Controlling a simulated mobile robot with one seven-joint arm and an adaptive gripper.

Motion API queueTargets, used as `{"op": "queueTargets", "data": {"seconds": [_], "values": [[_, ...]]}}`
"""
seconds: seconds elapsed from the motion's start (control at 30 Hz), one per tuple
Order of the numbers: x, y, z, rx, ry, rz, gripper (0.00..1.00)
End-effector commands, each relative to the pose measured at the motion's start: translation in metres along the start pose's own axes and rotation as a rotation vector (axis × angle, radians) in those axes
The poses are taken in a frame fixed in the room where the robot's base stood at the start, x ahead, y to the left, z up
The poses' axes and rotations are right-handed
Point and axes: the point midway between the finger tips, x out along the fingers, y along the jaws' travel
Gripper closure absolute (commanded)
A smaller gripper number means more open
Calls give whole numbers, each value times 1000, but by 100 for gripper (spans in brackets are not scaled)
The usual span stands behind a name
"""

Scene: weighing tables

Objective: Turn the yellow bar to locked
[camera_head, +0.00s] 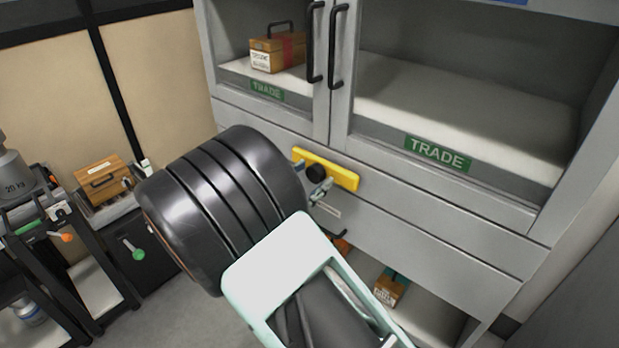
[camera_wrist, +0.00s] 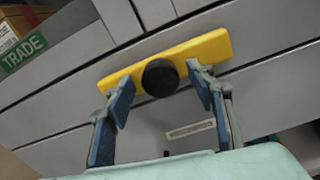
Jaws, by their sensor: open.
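The yellow bar (camera_head: 341,174) is mounted on the front of the grey cabinet, on the band below the glass doors. It lies lengthwise, roughly along that band, with a round black knob (camera_head: 316,174) on it. In the wrist view the bar (camera_wrist: 204,48) runs across the upper middle, with the knob (camera_wrist: 160,78) between my fingers. My gripper (camera_head: 309,179) is open in front of the bar; its blue-padded fingers (camera_wrist: 162,92) stand on either side of the knob, apart from it. Whether the fingers touch the bar is unclear. No locked mark is readable.
The grey cabinet (camera_head: 470,225) has black door handles (camera_head: 337,45) above the bar and a pale label slot below it. Wooden boxes stand inside (camera_head: 277,52) and on its lower shelf (camera_head: 391,288). A black trolley (camera_head: 75,235) stands at the left.

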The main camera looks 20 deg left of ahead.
Motion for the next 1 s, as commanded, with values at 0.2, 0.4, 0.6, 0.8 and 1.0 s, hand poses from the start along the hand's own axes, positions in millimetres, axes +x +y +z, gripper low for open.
{"op": "queueTargets", "data": {"seconds": [0.2,0.4,0.6,0.8,1.0], "values": [[0,0,0,0,0,-1,64],[0,0,0,0,0,-1,86],[0,0,0,0,0,-1,100],[0,0,1,-9,0,-1,100],[0,0,3,-70,2,-1,100]]}}
